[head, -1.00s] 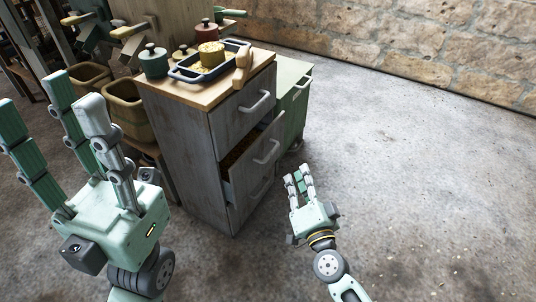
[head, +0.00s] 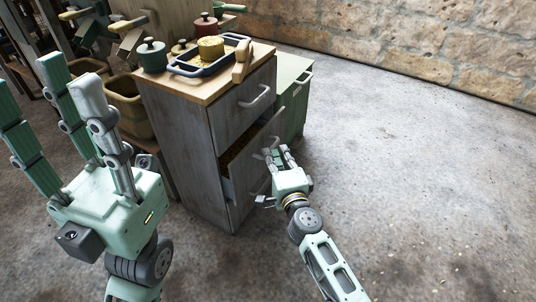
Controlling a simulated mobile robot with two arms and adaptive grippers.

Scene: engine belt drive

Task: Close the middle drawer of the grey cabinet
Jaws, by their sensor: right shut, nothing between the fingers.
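The grey cabinet (head: 185,150) stands in the middle of the head view with a wooden top. Its middle drawer (head: 243,170) is partly pulled out, with a dark gap above its front. The top drawer (head: 236,108) looks closed. My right gripper (head: 279,153) is shut and empty, with its fingertips at the middle drawer's front by the handle; I cannot tell whether they touch. The fingers hide part of that handle. My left gripper (head: 72,85) is raised at the left, its fingers spread open and empty, apart from the cabinet.
Baskets (head: 128,105) are at the left. The floor (head: 420,170) at right is clear.

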